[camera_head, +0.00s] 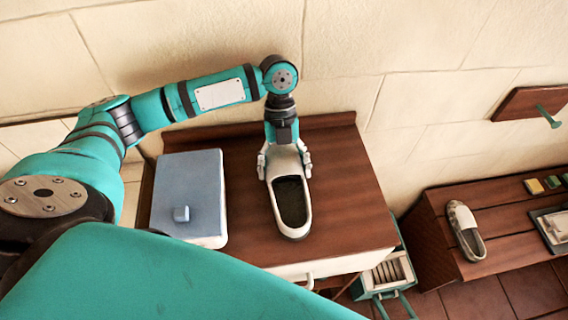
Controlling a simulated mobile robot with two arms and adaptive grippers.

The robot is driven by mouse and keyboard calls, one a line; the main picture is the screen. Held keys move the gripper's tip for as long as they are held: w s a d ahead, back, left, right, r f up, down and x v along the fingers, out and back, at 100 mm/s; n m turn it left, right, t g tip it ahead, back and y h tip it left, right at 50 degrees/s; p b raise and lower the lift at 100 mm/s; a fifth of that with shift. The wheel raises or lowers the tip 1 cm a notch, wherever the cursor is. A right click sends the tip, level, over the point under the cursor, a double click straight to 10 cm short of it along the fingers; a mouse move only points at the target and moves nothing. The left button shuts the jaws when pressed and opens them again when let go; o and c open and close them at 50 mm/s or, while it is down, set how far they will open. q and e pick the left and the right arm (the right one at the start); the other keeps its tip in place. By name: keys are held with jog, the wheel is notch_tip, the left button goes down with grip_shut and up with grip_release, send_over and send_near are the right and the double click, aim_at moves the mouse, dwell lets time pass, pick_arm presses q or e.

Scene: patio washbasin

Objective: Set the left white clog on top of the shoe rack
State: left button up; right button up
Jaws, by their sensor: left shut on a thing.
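A white clog (276,212) with a dark inside is over the brown wooden cabinet top (340,190), its open end toward me. My left gripper (285,168) reaches down from above and is shut on the clog's far end, one finger on each side. I cannot tell whether the clog's sole touches the wood. A second pale shoe (463,228) lies on the low slatted wooden rack (512,246) at the right. My right gripper is not in view.
A blue-grey lidded box (190,190) stands left of the clog. A small crate (384,277) is on the floor between cabinet and rack. A wall board with a peg (536,104) hangs above. Bare slats show around the second shoe.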

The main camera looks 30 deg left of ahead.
pick_arm(q)
jog(key=o, duration=1.1)
jog(key=shift+o, duration=0.5)
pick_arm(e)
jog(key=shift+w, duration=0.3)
pick_arm(q)
jog(key=b+v, duration=0.1)
jog(key=v, duration=0.5)
jog(key=shift+w+r+b, duration=0.2)
jog(key=shift+r+b, duration=0.1)
jog(key=shift+r, duration=0.1)
jog(key=shift+a+r, duration=0.15)
jog(key=shift+r, duration=0.2)
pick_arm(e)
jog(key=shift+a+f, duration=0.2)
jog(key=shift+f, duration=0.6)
pick_arm(q)
jog(key=shift+f, duration=0.1)
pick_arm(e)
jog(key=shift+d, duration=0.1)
